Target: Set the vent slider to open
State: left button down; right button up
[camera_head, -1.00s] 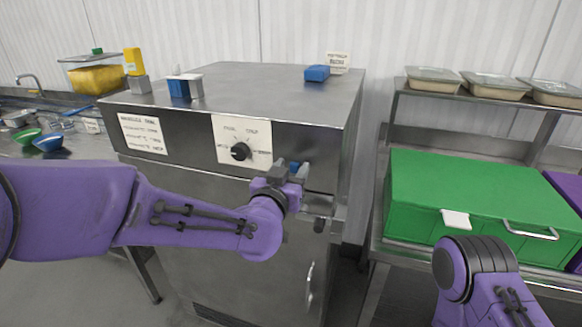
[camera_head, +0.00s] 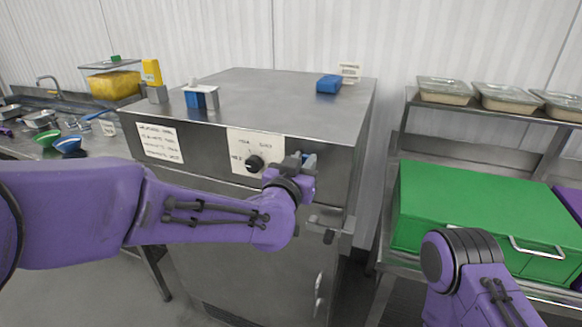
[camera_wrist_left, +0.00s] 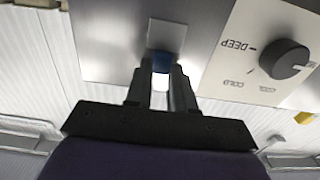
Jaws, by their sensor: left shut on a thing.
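The vent slider shows as a small blue tab (camera_wrist_left: 162,64) below a pale grey plate (camera_wrist_left: 166,35) in the left wrist view, on the cabinet's front panel. My left gripper (camera_wrist_left: 160,75) is shut on it, one finger on each side. In the head view the left gripper (camera_head: 298,162) is at the panel's right end, right of the dial, and hides most of the slider; a bit of blue (camera_head: 309,159) shows beside the fingers. I cannot read any slider mark. My right arm shows at lower right, but its gripper is out of view.
A black dial (camera_head: 254,162) on a white label is left of my gripper. The steel cabinet (camera_head: 270,100) carries blue blocks (camera_head: 329,84) on top. A green box (camera_head: 475,215) stands on the right rack, below lidded trays (camera_head: 508,98).

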pick_arm(q)
jog(key=shift+r, duration=0.5)
jog(key=shift+w, duration=0.1)
pick_arm(e)
jog(key=shift+r, duration=0.25)
pick_arm(q)
jog(key=c, duration=1)
grip_release()
jog(key=shift+o, duration=0.2)
pick_arm(e)
jog(key=shift+s, duration=0.1)
